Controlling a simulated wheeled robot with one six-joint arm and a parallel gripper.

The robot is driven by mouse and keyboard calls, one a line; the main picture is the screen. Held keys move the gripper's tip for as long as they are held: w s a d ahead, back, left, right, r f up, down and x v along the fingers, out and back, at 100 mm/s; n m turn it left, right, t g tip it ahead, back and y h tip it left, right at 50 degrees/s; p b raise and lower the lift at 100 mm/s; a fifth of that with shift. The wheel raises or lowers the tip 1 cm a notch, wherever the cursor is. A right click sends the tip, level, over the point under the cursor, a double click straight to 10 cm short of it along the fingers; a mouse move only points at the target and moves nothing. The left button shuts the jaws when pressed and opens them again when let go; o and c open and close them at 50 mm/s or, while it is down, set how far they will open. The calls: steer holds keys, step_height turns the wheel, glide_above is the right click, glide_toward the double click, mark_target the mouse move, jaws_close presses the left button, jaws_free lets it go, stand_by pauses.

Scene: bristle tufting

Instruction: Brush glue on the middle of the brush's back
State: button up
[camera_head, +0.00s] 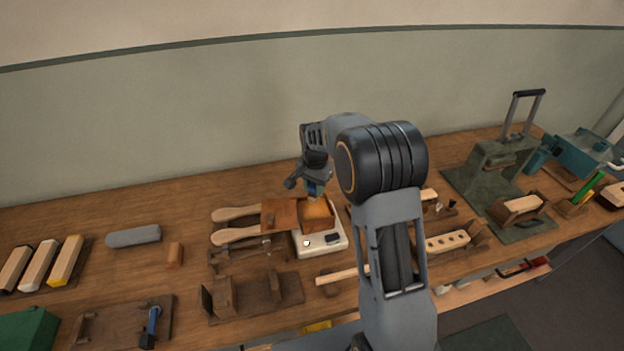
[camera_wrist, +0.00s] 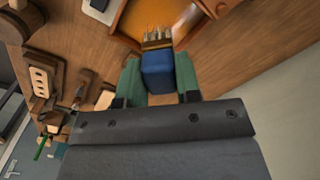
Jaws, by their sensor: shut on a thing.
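My gripper (camera_head: 312,187) is shut on a small blue-handled glue brush (camera_wrist: 158,72), its fingers on both sides of the handle. The brush's short pale bristles point at the orange glue in an open wooden box (camera_head: 331,226). The box sits on a white heater-like unit (camera_head: 340,244). In the wrist view the bristle ends lie over the glue (camera_wrist: 158,12); I cannot tell whether they touch it. A pale wooden block with a row of holes (camera_head: 447,242) lies to the right. Which piece is the brush's back is unclear.
Two wooden paddle handles (camera_head: 235,214) lie left of the box. Wooden fixtures (camera_head: 255,298) stand in front, and a green clamp stand (camera_head: 492,165) stands at the right. Three blocks (camera_head: 40,265) lie at far left. The back left of the bench is clear.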

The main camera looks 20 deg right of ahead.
mark_target(315, 201)
steer(key=shift+d+f+b, duration=0.1)
steer(key=shift+f+b, duration=1.9)
steer(key=shift+f, duration=0.95)
steer(key=shift+s+f+b, duration=0.1)
steer(key=shift+f+b, duration=0.25)
steer(key=shift+f, duration=0.2)
steer(key=shift+r, duration=0.15)
steer(key=shift+r+p, duration=2.45)
steer(key=shift+r, duration=0.95)
